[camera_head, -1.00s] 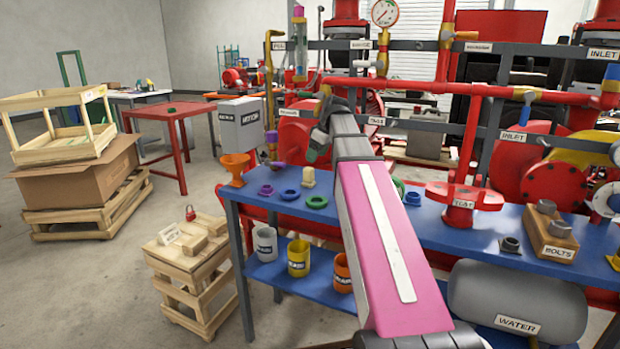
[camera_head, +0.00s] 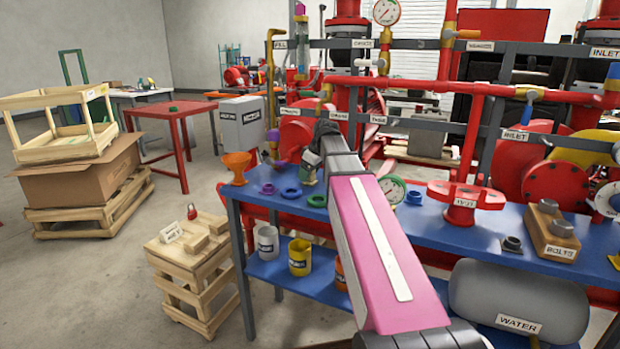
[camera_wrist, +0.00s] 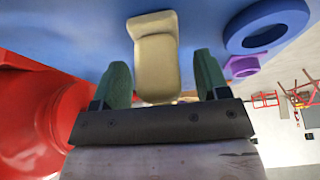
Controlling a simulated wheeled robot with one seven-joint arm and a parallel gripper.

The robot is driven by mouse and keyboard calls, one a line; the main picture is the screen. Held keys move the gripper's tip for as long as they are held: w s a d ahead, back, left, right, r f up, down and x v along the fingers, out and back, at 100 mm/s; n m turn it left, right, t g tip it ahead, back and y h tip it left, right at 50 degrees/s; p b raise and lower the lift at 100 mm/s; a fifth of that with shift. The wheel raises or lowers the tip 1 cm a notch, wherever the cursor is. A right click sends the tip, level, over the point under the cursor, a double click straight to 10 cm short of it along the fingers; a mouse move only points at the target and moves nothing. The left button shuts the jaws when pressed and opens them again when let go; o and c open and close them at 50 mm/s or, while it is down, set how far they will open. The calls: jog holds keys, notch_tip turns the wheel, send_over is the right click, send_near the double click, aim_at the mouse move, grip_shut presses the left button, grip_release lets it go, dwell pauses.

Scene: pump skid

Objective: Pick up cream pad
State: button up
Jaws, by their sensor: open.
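The cream pad (camera_wrist: 157,62) is a small pale block with a wider end. In the wrist view it lies between the two green fingers of my gripper (camera_wrist: 162,78), with a visible gap on each side. The fingers are open and do not appear to touch it. In the head view my gripper (camera_head: 309,168) is over the left part of the blue bench (camera_head: 408,228), where it mostly hides the pad.
Close by on the bench are a blue ring (camera_head: 291,192), a green ring (camera_head: 317,200), a purple piece (camera_head: 267,189) and an orange funnel (camera_head: 236,166). A red flanged part (camera_head: 462,203) stands to the right. In the wrist view a large red body (camera_wrist: 35,110) fills the left.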

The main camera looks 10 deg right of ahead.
jog(key=c, duration=1)
jog(key=shift+r, duration=0.1)
jog(key=shift+r, duration=0.75)
notch_tip(320, 180, up, 3)
jog(key=shift+w+f, duration=0.1)
jog(key=s+a+r, duration=0.6)
jog(key=s+a, duration=0.1)
jog(key=a, duration=0.2)
jog(key=shift+s+r, duration=0.25)
jog(key=shift+s, duration=0.15)
jog(key=shift+o, duration=0.4)
jog(key=shift+d, duration=0.1)
